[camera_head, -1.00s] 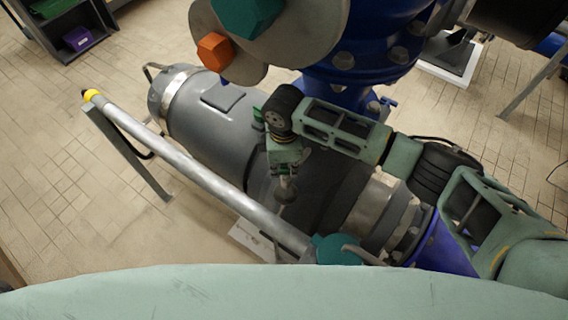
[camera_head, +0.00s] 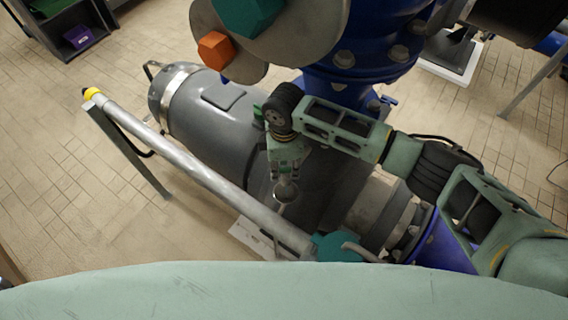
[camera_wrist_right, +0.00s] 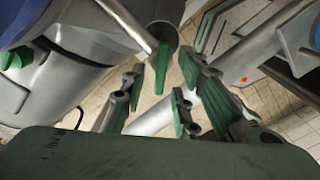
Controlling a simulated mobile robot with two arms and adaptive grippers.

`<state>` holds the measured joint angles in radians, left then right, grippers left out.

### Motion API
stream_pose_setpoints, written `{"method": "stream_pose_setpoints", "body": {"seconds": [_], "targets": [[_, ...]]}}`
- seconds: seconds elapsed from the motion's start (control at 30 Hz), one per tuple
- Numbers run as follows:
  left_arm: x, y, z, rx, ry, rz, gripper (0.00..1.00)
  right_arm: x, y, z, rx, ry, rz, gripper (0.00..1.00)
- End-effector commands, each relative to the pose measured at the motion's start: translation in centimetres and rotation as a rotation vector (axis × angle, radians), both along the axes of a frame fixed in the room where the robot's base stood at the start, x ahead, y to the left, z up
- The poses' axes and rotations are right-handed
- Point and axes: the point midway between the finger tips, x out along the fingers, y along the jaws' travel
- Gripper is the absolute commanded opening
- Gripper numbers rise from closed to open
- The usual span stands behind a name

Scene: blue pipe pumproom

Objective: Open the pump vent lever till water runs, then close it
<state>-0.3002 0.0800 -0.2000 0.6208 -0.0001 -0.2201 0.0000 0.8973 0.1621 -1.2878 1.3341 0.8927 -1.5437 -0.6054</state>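My right gripper (camera_head: 285,172) points down over the pump's side in the head view, just above a small round metal piece (camera_head: 286,193) with a thin rod below it. In the right wrist view its green-padded fingers (camera_wrist_right: 168,80) stand apart, with nothing clearly held between them. A thin grey bar (camera_wrist_right: 128,22) ends near the fingertips there; I cannot tell whether it is the vent lever. The grey pump and motor body (camera_head: 212,115) lies below the blue pipework. No running water is visible. My left gripper is out of view.
A long silver pipe with a yellow end (camera_head: 185,165) runs diagonally beside the motor. A teal fitting (camera_head: 335,247) sits at its lower end. The blue pipe (camera_head: 350,60) stands behind my right wrist. Tiled floor (camera_head: 70,210) is clear at the left.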

Motion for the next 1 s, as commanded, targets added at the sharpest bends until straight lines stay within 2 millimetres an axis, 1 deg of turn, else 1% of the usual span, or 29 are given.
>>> {"method": "stream_pose_setpoints", "body": {"seconds": [0.07,0.17,0.4,0.5,0.6,0.73,1.0], "targets": [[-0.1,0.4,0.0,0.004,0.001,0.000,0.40,0.0,0.0,0.1,0.000,0.000,0.000,0.28],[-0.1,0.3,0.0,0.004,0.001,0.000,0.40,0.0,0.0,0.8,0.001,-0.001,0.000,0.28],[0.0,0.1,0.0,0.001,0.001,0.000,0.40,0.1,0.0,4.8,0.001,-0.002,0.001,0.28],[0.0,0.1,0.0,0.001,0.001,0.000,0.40,0.1,0.0,6.2,0.001,-0.002,0.000,0.28],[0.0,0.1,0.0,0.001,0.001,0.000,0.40,0.0,0.0,7.1,0.000,-0.001,0.000,0.28],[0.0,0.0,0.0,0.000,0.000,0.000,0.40,0.0,0.0,7.5,0.000,0.000,-0.001,0.28],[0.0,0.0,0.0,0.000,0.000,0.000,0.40,0.0,0.0,7.5,0.000,0.000,0.000,0.28]]}}
